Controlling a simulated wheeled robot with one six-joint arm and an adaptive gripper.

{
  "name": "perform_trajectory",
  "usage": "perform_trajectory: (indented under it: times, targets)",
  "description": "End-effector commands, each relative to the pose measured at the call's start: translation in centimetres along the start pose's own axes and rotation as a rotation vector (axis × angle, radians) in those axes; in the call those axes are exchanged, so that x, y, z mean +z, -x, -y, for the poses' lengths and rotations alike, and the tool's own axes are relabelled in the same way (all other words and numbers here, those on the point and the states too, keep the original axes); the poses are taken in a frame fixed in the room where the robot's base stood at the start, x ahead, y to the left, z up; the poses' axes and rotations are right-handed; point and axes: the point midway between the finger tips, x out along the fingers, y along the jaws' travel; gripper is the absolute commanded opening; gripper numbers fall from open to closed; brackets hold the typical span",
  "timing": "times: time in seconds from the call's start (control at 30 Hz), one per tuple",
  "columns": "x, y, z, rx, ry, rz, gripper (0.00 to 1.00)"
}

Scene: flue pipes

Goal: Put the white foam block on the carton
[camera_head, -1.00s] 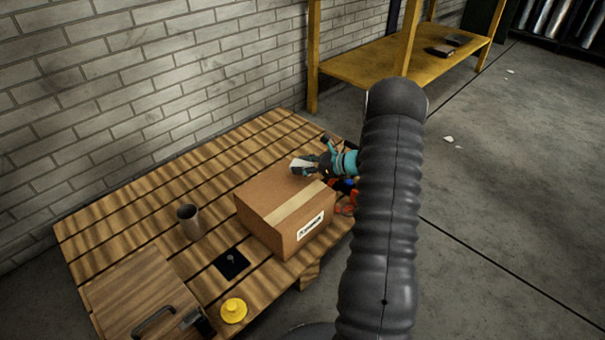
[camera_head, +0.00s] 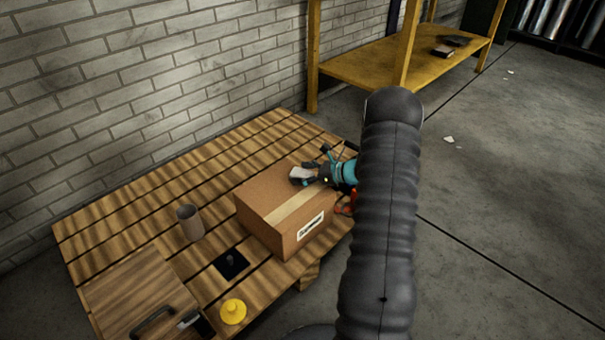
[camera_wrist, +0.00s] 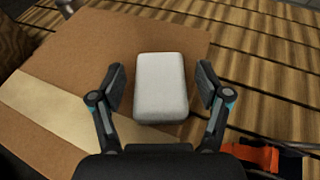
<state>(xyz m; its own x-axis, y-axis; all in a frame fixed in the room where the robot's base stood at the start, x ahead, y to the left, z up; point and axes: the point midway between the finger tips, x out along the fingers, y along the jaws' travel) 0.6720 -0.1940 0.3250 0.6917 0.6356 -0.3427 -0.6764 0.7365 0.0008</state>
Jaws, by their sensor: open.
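The white foam block (camera_wrist: 160,88) lies flat on top of the carton (camera_wrist: 85,60), near its edge, in the wrist view. My gripper (camera_wrist: 162,88) is open, with one finger on each side of the block and a visible gap at both sides. In the head view the block (camera_head: 300,174) shows as a small pale shape on the carton (camera_head: 262,197), at its far right part. My gripper (camera_head: 306,173) is beside it there, partly hidden behind my own arm. The carton stands closed, with a tape strip and a label.
The carton stands on a slatted wooden table (camera_head: 110,215). A grey-brown cup (camera_head: 189,222), a black square plate (camera_head: 231,264), a yellow knobbed piece (camera_head: 233,311) and a wooden case (camera_head: 135,295) are to its left. A red-orange object (camera_wrist: 255,158) shows low beside the carton.

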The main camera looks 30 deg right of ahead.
Motion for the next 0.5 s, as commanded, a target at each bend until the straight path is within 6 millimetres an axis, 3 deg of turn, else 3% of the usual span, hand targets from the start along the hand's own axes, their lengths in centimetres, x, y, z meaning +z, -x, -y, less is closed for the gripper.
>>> perform_trajectory:
  times: [0.17, 0.27, 0.5]
  targets:
    - [0.6, 0.2, 0.0, 0.0, 0.0, 0.0, 0.76]
    - [0.3, 1.4, 0.1, -0.003, -0.001, 0.0, 0.76]
    - [0.4, 6.1, 0.1, -0.004, -0.001, 0.0, 0.76]
